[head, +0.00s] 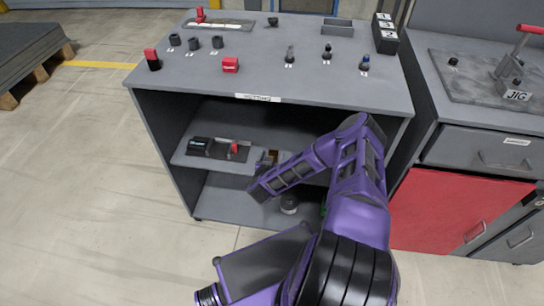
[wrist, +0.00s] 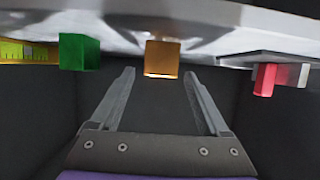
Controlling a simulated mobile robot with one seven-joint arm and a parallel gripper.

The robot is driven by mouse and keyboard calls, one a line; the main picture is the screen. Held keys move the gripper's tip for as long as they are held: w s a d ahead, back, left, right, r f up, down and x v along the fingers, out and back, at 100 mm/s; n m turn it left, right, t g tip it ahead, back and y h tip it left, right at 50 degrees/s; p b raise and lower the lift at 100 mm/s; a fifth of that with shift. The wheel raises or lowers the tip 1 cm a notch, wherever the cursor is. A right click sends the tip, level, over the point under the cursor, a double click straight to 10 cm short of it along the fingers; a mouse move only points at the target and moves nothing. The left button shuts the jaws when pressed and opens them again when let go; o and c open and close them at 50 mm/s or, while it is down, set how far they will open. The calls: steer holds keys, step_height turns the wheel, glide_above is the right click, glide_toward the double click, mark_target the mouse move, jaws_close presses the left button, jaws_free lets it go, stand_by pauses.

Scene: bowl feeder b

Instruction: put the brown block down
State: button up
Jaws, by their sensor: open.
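The brown block (wrist: 162,58) is in the wrist view, ahead of and between the two fingertips, against the pale grey shelf surface. It shows clear of both fingers. My gripper (wrist: 158,72) is open and empty, with dark space between its fingers. In the head view a small brown patch (head: 271,157) that looks like the block shows on the middle shelf of the grey bench, beside the end of my purple arm. My arm hides part of that shelf.
The bench top (head: 270,95) overhangs the shelf. A black tool (head: 215,148) lies on the shelf's left.

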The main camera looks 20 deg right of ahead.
steer(key=shift+r, duration=0.1)
steer(key=shift+s+a+r, duration=0.15)
steer(key=shift+s+a, duration=0.05)
steer(key=shift+s, duration=0.1)
steer(key=p+v, duration=0.2)
steer(key=v, duration=0.9)
steer(key=shift+p, duration=0.3)
steer(key=shift+a, duration=0.1)
